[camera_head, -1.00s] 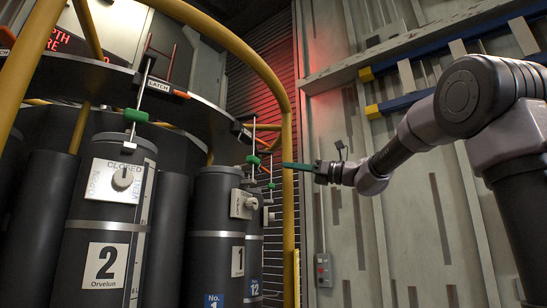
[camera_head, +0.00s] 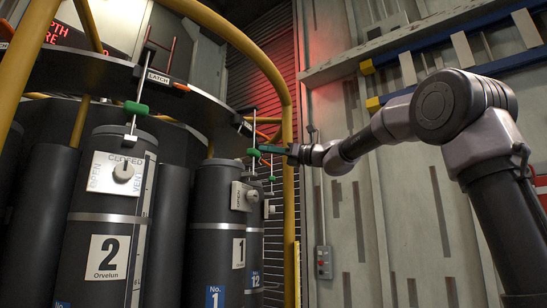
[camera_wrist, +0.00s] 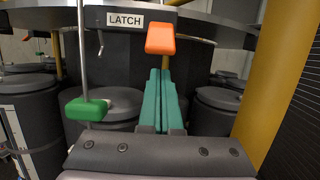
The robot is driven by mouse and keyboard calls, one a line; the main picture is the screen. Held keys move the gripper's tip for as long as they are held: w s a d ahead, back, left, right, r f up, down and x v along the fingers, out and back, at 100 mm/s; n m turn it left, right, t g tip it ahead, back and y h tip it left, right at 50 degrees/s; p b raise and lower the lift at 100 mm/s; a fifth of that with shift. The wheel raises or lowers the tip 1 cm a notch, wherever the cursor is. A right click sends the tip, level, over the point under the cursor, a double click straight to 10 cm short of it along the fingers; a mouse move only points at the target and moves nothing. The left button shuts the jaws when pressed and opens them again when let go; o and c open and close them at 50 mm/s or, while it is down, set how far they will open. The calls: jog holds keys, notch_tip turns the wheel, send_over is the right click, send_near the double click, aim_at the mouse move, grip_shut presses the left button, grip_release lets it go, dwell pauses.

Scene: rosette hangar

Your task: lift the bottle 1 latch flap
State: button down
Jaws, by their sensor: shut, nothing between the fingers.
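Bottle 1 (camera_head: 217,228) is a dark cylinder with a grey valve plate and a "1" label, standing right of bottle 2 in the head view. Above it, the latch flap is an orange tab (camera_wrist: 161,38) on a dark block marked LATCH (camera_wrist: 125,20) in the wrist view. In the head view the flap (camera_head: 262,135) is small. My gripper (camera_wrist: 160,76) has green fingers, pressed together and empty. The fingertips are just below the flap in the wrist view; I cannot tell whether they touch it. In the head view my gripper (camera_head: 268,149) is close under the flap.
A green block (camera_wrist: 87,109) hangs on a rod left of my fingers. A yellow post (camera_wrist: 276,85) stands close on the right. Bottle 2 (camera_head: 108,220) stands left of bottle 1. The curved dark rack rim (camera_wrist: 225,30) runs behind the flap. The wall is at the right.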

jog(key=shift+s+d+r, duration=0.15)
jog(key=shift+d+r, duration=0.05)
jog(key=shift+r, duration=0.2)
jog(key=shift+s+d+r, duration=0.1)
jog(key=shift+d+r, duration=0.1)
jog(key=shift+r, duration=0.2)
